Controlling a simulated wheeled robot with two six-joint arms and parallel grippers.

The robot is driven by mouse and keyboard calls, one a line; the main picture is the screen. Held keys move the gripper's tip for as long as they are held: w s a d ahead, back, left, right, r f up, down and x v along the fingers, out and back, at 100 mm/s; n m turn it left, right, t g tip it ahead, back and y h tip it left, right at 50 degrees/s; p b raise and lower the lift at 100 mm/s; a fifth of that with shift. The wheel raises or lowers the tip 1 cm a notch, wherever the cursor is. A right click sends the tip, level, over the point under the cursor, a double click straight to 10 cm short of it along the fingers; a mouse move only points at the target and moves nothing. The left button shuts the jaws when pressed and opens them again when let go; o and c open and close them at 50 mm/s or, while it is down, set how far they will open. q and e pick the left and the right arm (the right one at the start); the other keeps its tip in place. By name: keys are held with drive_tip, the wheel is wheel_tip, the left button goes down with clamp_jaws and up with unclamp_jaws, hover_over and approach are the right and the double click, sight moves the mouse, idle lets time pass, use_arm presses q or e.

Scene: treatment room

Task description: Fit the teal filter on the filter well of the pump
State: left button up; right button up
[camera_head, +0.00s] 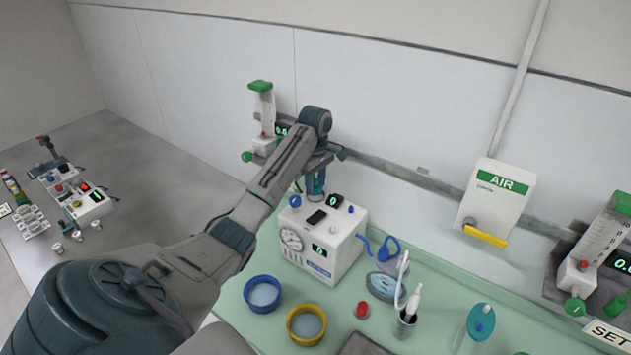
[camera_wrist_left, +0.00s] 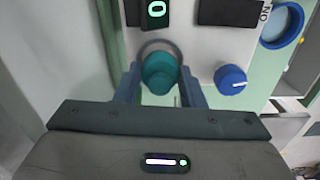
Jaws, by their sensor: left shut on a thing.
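The pump (camera_head: 322,250) is a white box with a gauge and green displays, standing on the green table top. My left gripper (camera_head: 316,190) reaches over its back edge from above. In the left wrist view my left gripper (camera_wrist_left: 160,82) is shut on the teal filter (camera_wrist_left: 159,70), a round piece between its two blue fingers. The filter well (camera_wrist_left: 158,46) shows as a grey ring on the pump's top, partly hidden behind the filter. The filter overlaps the ring's near side; I cannot tell whether they touch. My right gripper is not in view.
On the pump's top, a blue knob (camera_wrist_left: 230,79) is right of the filter. A blue-rimmed dish (camera_head: 263,294), a yellow-rimmed dish (camera_head: 306,324), a mask (camera_head: 383,285) and a cup with tools (camera_head: 405,323) stand around the pump's front and right. A flowmeter (camera_head: 264,115) hangs behind.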

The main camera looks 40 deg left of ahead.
use_arm(q)
drive_tip(key=shift+f, duration=0.95)
idle(1.0)
drive_tip(key=o, duration=1)
drive_tip(key=shift+o, duration=0.2)
